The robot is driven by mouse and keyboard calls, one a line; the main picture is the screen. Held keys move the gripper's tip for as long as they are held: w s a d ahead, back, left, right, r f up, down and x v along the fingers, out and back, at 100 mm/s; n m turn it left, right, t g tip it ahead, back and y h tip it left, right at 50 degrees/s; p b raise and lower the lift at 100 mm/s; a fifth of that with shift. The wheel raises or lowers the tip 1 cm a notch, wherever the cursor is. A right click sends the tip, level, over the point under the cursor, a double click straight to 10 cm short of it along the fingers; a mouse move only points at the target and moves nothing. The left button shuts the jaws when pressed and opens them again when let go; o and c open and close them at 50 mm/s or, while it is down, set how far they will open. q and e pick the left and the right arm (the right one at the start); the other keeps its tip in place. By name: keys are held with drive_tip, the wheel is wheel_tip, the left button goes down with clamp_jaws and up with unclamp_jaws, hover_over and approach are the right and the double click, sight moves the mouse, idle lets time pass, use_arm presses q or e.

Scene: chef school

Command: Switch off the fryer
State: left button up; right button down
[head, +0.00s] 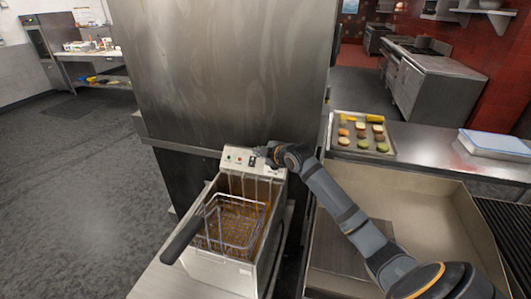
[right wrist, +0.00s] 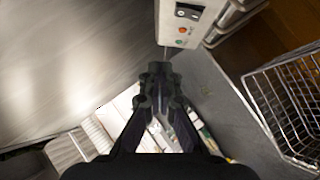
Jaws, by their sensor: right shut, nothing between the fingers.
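The fryer (head: 213,272) is a steel box with a wire basket (head: 236,218) in its well and a dark handle reaching out toward the front left. Its light control panel (head: 232,161) at the back carries small green and red lights and a dark switch (head: 252,162). My right gripper (head: 260,152) is shut and empty, beside the panel's top edge. In the right wrist view the gripper (right wrist: 158,72) points toward the panel (right wrist: 172,22), with the black switch (right wrist: 188,11) above the coloured lights. I cannot tell whether it touches the panel or which way the switch is set.
A tall steel cabinet (head: 225,70) stands right behind the fryer. To the right are a wide steel basin (head: 440,215), a tray of macaron-like items (head: 345,151) and a blue-lidded container (head: 495,145). Open floor (head: 75,210) lies to the left.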

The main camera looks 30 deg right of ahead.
use_arm(q)
drive_tip(key=shift+w+d+f+b, duration=0.3)
drive_tip(key=shift+w+f, duration=0.25)
drive_tip(key=shift+w, duration=0.05)
use_arm(e)
drive_tip(key=s+r, duration=0.1)
drive_tip(key=s+d, duration=0.1)
drive_tip(key=s, duration=0.1)
drive_tip(key=shift+d+r, duration=0.15)
drive_tip(key=shift+r, duration=0.25)
